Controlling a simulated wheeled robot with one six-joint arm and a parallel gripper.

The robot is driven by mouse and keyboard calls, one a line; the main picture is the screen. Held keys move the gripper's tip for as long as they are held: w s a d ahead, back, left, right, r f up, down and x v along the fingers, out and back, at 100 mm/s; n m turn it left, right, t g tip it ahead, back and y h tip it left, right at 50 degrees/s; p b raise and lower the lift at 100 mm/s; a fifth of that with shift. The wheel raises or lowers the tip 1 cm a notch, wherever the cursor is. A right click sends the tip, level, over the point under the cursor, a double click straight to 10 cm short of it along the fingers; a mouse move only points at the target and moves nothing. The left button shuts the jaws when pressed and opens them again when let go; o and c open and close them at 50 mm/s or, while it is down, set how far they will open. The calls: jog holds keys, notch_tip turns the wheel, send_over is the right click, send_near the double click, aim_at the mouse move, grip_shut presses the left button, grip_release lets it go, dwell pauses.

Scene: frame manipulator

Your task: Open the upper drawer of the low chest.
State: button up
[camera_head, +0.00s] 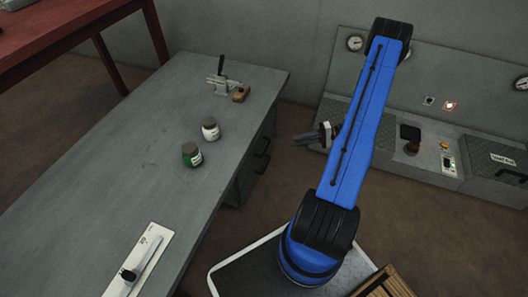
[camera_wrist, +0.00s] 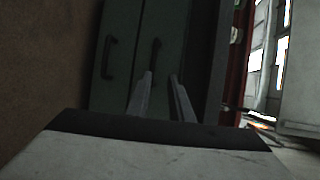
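The low chest (camera_head: 243,178) is dark green-grey and stands under the right edge of the grey workbench. Its front carries two dark bar handles, the upper handle (camera_head: 266,146) and the lower handle (camera_head: 262,165). Both drawer fronts look closed. In the wrist view the picture is turned sideways, so the upper drawer's handle (camera_wrist: 155,58) is on the right and the lower drawer's handle (camera_wrist: 109,56) on the left. My gripper (camera_head: 298,140) points left at the chest, apart from it. Its two fingers (camera_wrist: 160,78) are open with nothing between them, roughly in line with the upper handle.
The workbench (camera_head: 110,165) holds a green jar (camera_head: 192,155), a white jar (camera_head: 210,129) and a toggle clamp (camera_head: 222,84). A grey control console (camera_head: 400,150) stands behind my arm. A wooden crate (camera_head: 385,284) is at the bottom. Bare floor lies between chest and console.

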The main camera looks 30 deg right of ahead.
aim_at(266, 148)
jog(key=shift+t, duration=0.5)
jog(key=x, duration=0.5)
jog(key=f+x, duration=0.1)
jog(key=x, duration=0.5)
jog(key=f+x, duration=0.1)
jog(key=x, duration=0.5)
jog(key=shift+s+f, duration=0.2)
jog(key=shift+s, duration=0.1)
jog(key=shift+c, duration=0.7)
grip_shut()
